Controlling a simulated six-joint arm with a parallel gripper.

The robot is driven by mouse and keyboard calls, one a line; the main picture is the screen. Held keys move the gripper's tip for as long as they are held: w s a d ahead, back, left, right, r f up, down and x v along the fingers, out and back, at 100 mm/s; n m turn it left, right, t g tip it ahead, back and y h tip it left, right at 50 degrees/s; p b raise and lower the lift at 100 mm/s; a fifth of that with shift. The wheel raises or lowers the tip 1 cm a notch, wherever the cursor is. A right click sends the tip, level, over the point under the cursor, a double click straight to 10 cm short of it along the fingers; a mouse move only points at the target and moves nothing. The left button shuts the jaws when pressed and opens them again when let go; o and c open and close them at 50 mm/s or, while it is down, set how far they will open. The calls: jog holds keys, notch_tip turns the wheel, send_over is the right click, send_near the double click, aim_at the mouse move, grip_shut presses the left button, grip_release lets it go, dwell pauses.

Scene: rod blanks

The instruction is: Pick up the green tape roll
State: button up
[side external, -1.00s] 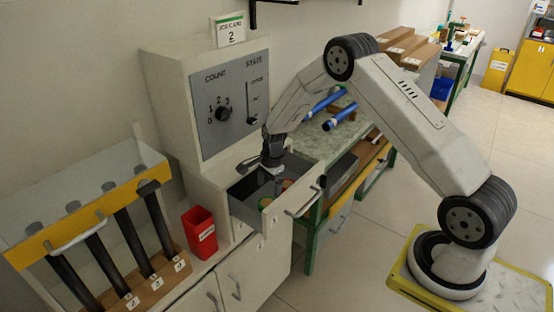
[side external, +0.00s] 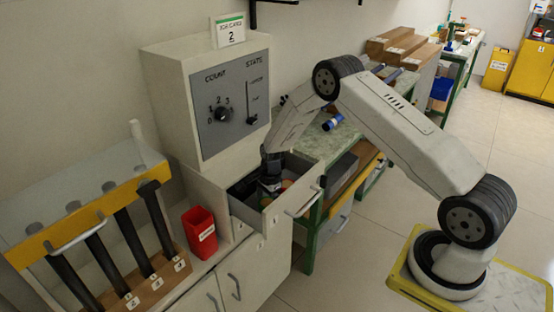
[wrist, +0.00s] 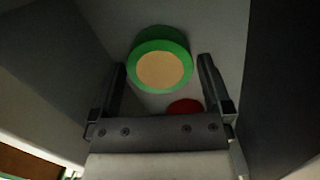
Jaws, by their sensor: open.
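The green tape roll (wrist: 160,44) has a green outer ring and a tan middle. In the wrist view it lies on the grey drawer floor, just ahead of and between my open fingers. My gripper (wrist: 163,80) is open and empty, with one black finger on either side. In the side external view my gripper (side external: 270,183) reaches down into the open drawer (side external: 305,205). The roll is small there and partly hidden by the gripper and drawer walls.
A red round thing (wrist: 184,106) lies close to the roll, partly hidden behind my gripper. Drawer walls rise on both sides. The cabinet panel (side external: 230,105) stands behind the drawer, and a red bin (side external: 200,232) stands to its left.

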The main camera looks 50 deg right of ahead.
aim_at(267, 202)
jog(key=shift+a+f, duration=0.1)
jog(key=shift+f, duration=0.6)
jog(key=c, duration=1)
jog(key=shift+r, duration=0.1)
jog(key=shift+r, duration=4.95)
